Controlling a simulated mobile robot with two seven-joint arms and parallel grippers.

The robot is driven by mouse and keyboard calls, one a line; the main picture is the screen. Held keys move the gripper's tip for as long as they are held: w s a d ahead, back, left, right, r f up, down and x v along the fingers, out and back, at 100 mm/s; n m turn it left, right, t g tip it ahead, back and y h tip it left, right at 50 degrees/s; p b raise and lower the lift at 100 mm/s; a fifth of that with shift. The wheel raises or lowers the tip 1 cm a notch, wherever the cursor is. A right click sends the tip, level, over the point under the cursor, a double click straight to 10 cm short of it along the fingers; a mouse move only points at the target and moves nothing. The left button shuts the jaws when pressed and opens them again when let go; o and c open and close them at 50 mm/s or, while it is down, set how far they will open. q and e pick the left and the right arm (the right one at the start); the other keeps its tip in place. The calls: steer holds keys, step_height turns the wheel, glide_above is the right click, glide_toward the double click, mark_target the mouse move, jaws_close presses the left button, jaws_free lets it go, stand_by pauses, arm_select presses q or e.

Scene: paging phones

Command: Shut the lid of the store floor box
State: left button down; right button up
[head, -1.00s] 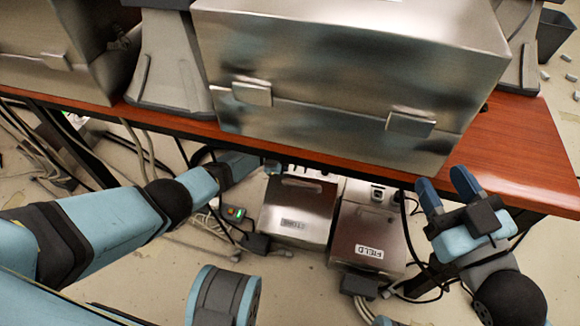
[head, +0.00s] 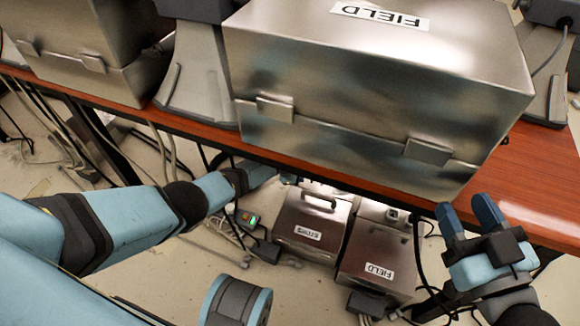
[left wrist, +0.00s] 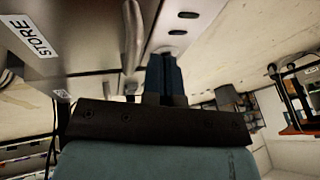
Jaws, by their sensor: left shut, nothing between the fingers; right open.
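The store floor box (head: 308,232) is under the table in the head view, with a metal lid, a handle and a small white label. I cannot tell how far its lid is tilted. In the left wrist view, the STORE-labelled lid (left wrist: 75,28) and its handle (left wrist: 132,40) are beside a pale panel with dark slots. My left gripper (left wrist: 165,72) is shut and empty, close to the handle and panel. In the head view, the table edge partly hides it. My right gripper (head: 470,215) is open and empty at the table's front edge, right of the boxes.
The field floor box (head: 378,265) stands just right of the store box. A large metal box (head: 370,90) labelled FIELD sits on the red-brown table (head: 540,185) above. Cables and a small device with a green light (head: 250,219) lie left of the store box.

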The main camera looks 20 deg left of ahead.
arm_select(q)
steer(key=p+v, duration=0.7)
steer(key=v, duration=0.5)
steer(key=shift+r, duration=0.15)
arm_select(e)
steer(key=shift+s+a+r+m+h, duration=0.15)
steer(key=shift+s+a+r+m, duration=0.1)
steer(key=shift+s+r+m, duration=0.35)
steer(key=shift+s+a+r+m+h, duration=0.1)
steer(key=shift+s+a+r+m, duration=0.2)
steer(key=shift+r+m, duration=0.4)
steer(key=shift+s+a+r+m+h, duration=0.15)
steer(key=shift+s+r+m, duration=0.35)
steer(key=shift+m, duration=0.4)
arm_select(q)
steer(key=shift+s, duration=0.15)
arm_select(e)
steer(key=shift+f, duration=0.1)
